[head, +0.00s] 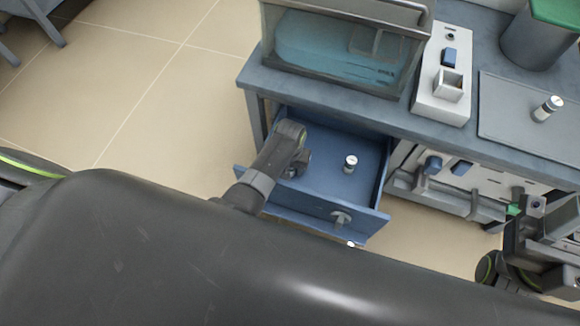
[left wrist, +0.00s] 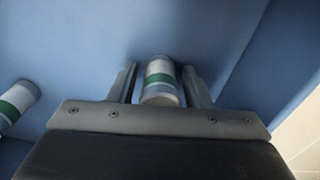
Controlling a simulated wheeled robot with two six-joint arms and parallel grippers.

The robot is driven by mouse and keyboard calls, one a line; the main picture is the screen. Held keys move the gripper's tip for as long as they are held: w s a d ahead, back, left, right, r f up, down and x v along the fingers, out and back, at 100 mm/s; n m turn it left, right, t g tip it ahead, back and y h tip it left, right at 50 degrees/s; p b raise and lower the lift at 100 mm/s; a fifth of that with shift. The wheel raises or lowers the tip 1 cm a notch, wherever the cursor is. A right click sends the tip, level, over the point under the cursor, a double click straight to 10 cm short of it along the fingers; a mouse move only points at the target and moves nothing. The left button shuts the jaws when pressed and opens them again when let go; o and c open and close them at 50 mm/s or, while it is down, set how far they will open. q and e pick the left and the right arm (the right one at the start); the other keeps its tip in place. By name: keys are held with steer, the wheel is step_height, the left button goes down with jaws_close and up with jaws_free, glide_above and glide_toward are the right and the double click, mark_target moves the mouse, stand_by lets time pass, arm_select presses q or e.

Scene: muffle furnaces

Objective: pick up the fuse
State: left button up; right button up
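A white fuse with a green band (left wrist: 160,82) stands between the two fingers of my left gripper (left wrist: 160,84) in the left wrist view. The fingers are open, with a narrow gap on each side of it. In the head view my left gripper (head: 296,165) reaches down into the open blue drawer (head: 325,150), and the arm hides this fuse. A second fuse (head: 350,163) stands in the drawer to the right; it also shows at the left edge of the left wrist view (left wrist: 16,106). My right gripper (head: 548,215) is at the far right, its fingers unclear.
Another fuse (head: 547,108) is on a grey mat (head: 500,115) on the bench. A glass-fronted box (head: 340,50) and a white switch unit (head: 445,80) stand on the bench above the drawer. The drawer walls are close around my left gripper.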

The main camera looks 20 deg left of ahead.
arm_select(q)
steer(key=c, duration=0.8)
steer(key=shift+o, duration=0.2)
steer(key=shift+r, duration=0.15)
